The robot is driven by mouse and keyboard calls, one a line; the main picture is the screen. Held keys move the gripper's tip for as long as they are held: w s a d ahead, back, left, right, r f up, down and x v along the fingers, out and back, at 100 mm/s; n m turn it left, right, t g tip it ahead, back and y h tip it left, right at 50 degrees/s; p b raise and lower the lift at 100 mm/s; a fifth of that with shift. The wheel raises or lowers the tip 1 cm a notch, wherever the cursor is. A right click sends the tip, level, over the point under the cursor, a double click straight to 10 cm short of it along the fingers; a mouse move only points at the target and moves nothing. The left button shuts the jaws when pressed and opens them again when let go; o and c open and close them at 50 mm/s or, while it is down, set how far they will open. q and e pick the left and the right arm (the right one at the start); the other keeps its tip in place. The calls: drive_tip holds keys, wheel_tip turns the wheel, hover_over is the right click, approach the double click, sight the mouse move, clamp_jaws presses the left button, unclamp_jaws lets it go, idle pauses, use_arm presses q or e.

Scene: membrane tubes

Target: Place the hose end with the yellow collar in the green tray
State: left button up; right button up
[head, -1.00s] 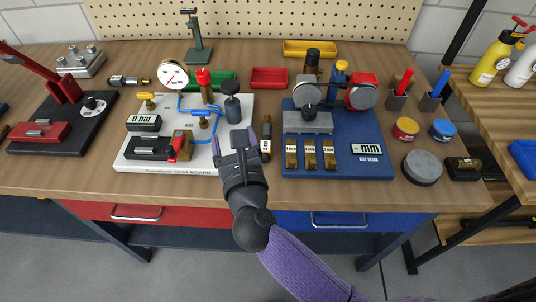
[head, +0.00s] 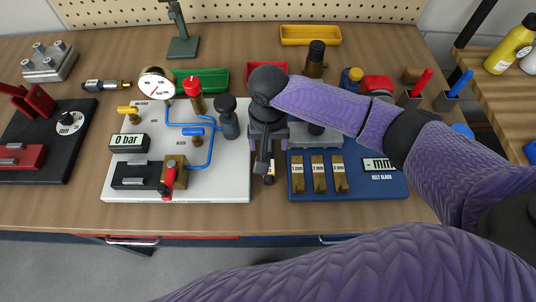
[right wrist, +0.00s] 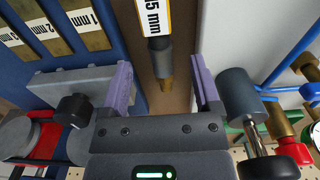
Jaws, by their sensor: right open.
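The green tray (head: 216,78) lies at the back, partly hidden by the red-capped brass fitting. My right gripper (head: 268,142) is open and points down over the gap between the white test board and the blue block. In the right wrist view, a dark tube piece (right wrist: 161,57) with a brass tip and a white "mm" label lies between the open jaws (right wrist: 161,66), apart from both. In the head view this piece (head: 269,176) is mostly hidden by the gripper. I cannot clearly make out a yellow collar on it. My left gripper is out of view.
The white board (head: 225,185) carries a gauge (head: 157,84), valves and a dark cylinder (head: 229,118) close left of the gripper. The blue block (head: 375,185) stands close right. A red tray (head: 262,70) and a yellow tray (head: 310,35) are at the back. Another dark fitting (head: 103,86) lies at the left.

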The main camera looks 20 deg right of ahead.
sight(269, 150)
wheel_tip(269, 150, down, 4)
drive_tip(key=shift+w+d+r+b, duration=0.1)
drive_tip(key=shift+w+r+b, duration=0.1)
drive_tip(key=shift+b, duration=0.3)
drive_tip(key=shift+r, duration=0.1)
clamp_jaws()
